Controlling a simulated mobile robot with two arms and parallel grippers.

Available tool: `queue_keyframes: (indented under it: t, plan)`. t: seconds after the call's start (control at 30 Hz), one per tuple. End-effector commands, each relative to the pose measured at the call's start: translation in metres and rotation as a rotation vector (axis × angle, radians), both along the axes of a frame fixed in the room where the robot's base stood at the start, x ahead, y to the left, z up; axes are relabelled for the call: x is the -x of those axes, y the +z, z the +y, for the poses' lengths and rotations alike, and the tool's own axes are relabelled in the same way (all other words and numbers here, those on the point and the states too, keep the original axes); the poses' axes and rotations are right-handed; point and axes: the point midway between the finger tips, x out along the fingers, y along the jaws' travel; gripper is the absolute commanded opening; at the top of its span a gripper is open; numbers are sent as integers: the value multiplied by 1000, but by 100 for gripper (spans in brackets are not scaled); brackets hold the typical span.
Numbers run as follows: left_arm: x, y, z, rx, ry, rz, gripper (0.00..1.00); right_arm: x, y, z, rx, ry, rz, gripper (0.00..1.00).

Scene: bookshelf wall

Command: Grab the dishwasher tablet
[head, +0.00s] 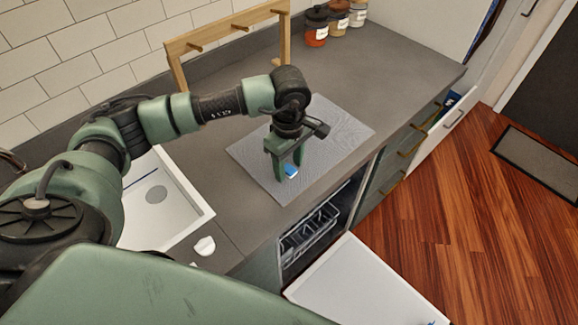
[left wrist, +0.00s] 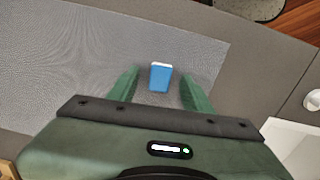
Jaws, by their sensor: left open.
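The dishwasher tablet (head: 291,170) is a small blue block with a white edge. It lies on a grey mat (head: 345,130) on the counter. My left gripper (head: 285,175) points down over the mat, with its green fingers on either side of the tablet. In the left wrist view the tablet (left wrist: 160,77) sits between the open fingertips of the gripper (left wrist: 160,82), with a gap on both sides. My right gripper is not in view.
A white sink (head: 190,205) is at the left of the mat. A wooden peg rack (head: 225,30) and several jars (head: 316,28) stand at the back. Below the counter the dishwasher is open, with its rack (head: 308,238) and lowered door (head: 360,285) showing.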

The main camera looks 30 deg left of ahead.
Motion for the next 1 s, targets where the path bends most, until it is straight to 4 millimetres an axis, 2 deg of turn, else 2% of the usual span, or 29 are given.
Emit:
queue_keyframes:
  t: [0.17, 0.2, 0.37, 0.4, 0.77, 1.0]
  plan:
    - [0, -1, 0, 0, -1, -1, 50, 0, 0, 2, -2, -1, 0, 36]
    - [0, -1, 0, 0, -1, -1, 47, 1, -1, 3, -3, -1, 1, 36]
    - [0, -1, 0, 1, -1, -1, 3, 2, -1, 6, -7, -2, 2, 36]
    - [0, -1, 0, 1, -1, -1, 0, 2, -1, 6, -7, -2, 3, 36]
    - [-1, 2, 0, 1, 0, -2, 0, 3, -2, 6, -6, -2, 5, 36]
    - [-2, 27, 0, 2, -2, -6, 0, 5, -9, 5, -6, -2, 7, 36]
